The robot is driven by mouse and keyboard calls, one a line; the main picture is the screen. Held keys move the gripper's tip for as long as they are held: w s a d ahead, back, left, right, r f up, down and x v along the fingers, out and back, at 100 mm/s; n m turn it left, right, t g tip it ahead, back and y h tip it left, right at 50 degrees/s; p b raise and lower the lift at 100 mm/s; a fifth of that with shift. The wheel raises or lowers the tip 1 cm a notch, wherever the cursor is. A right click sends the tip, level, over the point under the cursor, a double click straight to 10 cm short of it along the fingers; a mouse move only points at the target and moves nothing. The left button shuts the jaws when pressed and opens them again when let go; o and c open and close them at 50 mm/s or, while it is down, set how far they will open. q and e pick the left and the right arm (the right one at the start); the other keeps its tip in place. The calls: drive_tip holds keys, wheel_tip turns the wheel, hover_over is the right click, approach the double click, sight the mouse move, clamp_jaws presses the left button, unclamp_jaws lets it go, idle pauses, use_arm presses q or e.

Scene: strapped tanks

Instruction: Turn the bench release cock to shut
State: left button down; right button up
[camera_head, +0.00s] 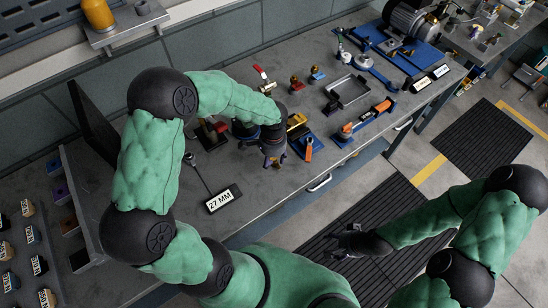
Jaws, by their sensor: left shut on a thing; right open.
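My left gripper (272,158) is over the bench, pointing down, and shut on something. Its own fingers and arm hide what it holds, and I cannot tell which part that is. A valve with a red lever (262,74) stands on the bench behind it, apart from the gripper. I cannot tell for sure whether this is the release cock. A blue-based fitting with an orange handle (309,147) is close to the right of the gripper. My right gripper (350,240) is open and empty, above the dark floor mat, away from the bench.
A sign reading 27 MM (223,199) lies at the bench's front. A yellow block (296,121), small knobbed fittings (317,74), a grey tray (350,90) and an orange-handled tool (382,107) crowd the bench. Bare bench top (240,165) shows near the front edge.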

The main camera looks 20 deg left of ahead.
use_arm(q)
drive_tip(key=shift+w+a+r+m+p, duration=0.15)
drive_tip(key=shift+w+r+m+p, duration=0.25)
drive_tip(key=shift+w+m, duration=0.35)
drive_tip(key=shift+f+m, duration=0.1)
drive_tip(key=shift+m, duration=0.45)
drive_tip(key=shift+w+a+m+p, duration=0.1)
drive_tip(key=shift+a+m+p, duration=0.1)
drive_tip(key=shift+m+p, duration=0.65)
drive_tip(key=c, duration=1.2)
unclamp_jaws()
drive_tip(key=shift+o, duration=0.9)
drive_tip(key=shift+w+d+f, duration=0.15)
drive_tip(key=shift+w+f, duration=0.05)
drive_tip(key=shift+c, duration=0.2)
drive_tip(key=shift+s, duration=0.15)
drive_tip(key=shift+c, duration=0.4)
